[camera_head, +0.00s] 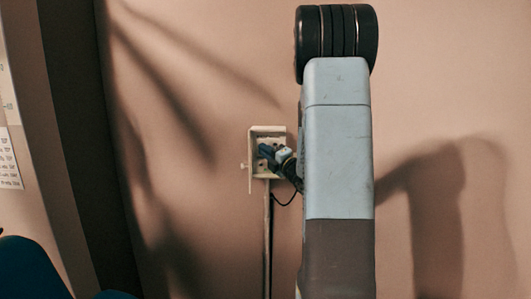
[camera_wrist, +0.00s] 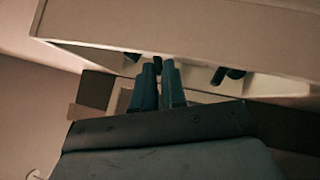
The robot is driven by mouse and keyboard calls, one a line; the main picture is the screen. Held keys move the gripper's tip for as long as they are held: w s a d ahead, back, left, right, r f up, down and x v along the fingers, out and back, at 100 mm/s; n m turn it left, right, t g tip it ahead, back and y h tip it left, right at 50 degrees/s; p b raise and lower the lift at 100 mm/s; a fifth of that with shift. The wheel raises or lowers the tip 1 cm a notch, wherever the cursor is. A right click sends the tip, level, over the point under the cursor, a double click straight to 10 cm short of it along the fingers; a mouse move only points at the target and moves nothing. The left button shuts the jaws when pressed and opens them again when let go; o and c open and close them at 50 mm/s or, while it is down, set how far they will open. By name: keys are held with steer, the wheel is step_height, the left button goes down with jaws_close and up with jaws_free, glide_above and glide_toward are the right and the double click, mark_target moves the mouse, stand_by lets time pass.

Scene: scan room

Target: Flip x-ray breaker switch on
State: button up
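The breaker box (camera_head: 254,134) is a small, pale, open-fronted box on the wall, left of my arm in the head view. My gripper (camera_head: 268,151) is at its opening, and its fingers and wrist cover much of the inside. In the wrist view, the box's pale casing (camera_wrist: 190,30) spans the top. My gripper's two dark blue fingers (camera_wrist: 158,66) point at its opening, close together with only a narrow gap. Small dark parts (camera_wrist: 228,75) show inside the box, right of the fingers. I cannot tell which is the switch, its position, or whether the fingers touch it.
A conduit (camera_head: 266,235) runs down the wall from the box, and a black cable loops beside it. A dark vertical strip (camera_head: 75,130) and a paper notice (camera_head: 9,160) are at the left. The wall around the box looks clear.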

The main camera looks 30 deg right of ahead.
jaws_close()
steer(key=shift+s+r+m+g+h, duration=0.1)
steer(key=shift+r+m+g+h, duration=0.2)
steer(key=shift+m+g, duration=0.6)
steer(key=shift+w+r+m+g+h, duration=0.15)
steer(key=shift+r+m+g, duration=0.25)
steer(key=shift+m+g, duration=0.45)
steer(key=shift+s+r+m+g+h, duration=0.15)
steer(key=shift+r+m+g+h, duration=0.15)
steer(key=shift+m+g, duration=0.55)
steer(key=shift+o, duration=1)
jaws_free()
steer(key=shift+o, duration=0.2)
steer(key=shift+r, duration=0.15)
